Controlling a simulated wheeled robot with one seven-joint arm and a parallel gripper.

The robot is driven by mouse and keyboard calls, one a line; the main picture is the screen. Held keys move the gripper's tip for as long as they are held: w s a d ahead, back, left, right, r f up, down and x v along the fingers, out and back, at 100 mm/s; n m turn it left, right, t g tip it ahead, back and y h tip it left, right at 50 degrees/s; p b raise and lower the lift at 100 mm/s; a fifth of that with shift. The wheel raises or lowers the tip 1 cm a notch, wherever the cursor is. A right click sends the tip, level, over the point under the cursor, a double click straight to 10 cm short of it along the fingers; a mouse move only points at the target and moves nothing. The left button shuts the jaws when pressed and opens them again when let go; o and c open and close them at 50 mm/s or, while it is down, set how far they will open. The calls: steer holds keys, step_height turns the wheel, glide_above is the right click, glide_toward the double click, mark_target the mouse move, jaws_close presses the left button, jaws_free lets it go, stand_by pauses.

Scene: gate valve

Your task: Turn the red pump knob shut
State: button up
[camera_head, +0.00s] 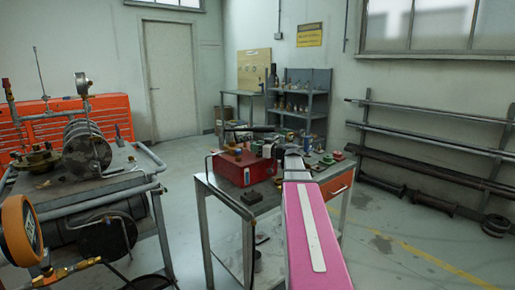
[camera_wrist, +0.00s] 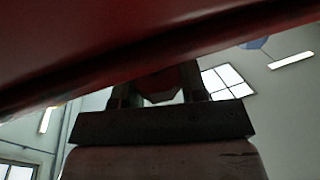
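The red pump (camera_head: 238,168) sits on the metal workbench, left of the end of my arm. My gripper (camera_head: 272,149) is at the pump's right end, small and partly merged with the clutter there. In the wrist view, a large dark red surface (camera_wrist: 90,50) fills the top left. Below it, the two dark fingers of my gripper (camera_wrist: 163,92) stand apart. A dark red faceted piece, likely the knob (camera_wrist: 164,86), shows between them. I cannot tell whether the fingers press on it. The knob does not show clearly in the head view.
The workbench (camera_head: 222,192) also holds a dark block (camera_head: 251,198) and several small parts behind my gripper. A cart with machinery (camera_head: 85,150) and an orange gauge (camera_head: 20,232) stand at left. Pipe racks line the right wall. Floor is open right of the bench.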

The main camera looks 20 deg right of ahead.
steer(key=shift+s, duration=0.1)
steer(key=m+t+h, duration=0.1)
steer(key=m+h, duration=0.1)
steer(key=shift+a+t+h, duration=0.1)
steer(key=shift+t+h, duration=0.2)
steer(key=shift+m+t+h, duration=0.45)
steer(key=shift+m+h, duration=0.55)
steer(key=shift+h, duration=0.5)
steer(key=shift+m+t+h, duration=0.45)
steer(key=shift+m+h, duration=0.55)
steer(key=shift+h, duration=0.5)
steer(key=shift+d, duration=0.2)
steer(key=o, duration=0.9)
steer(key=shift+o, duration=0.2)
steer(key=s+d, duration=0.1)
steer(key=s, duration=0.9)
steer(key=shift+s, duration=0.3)
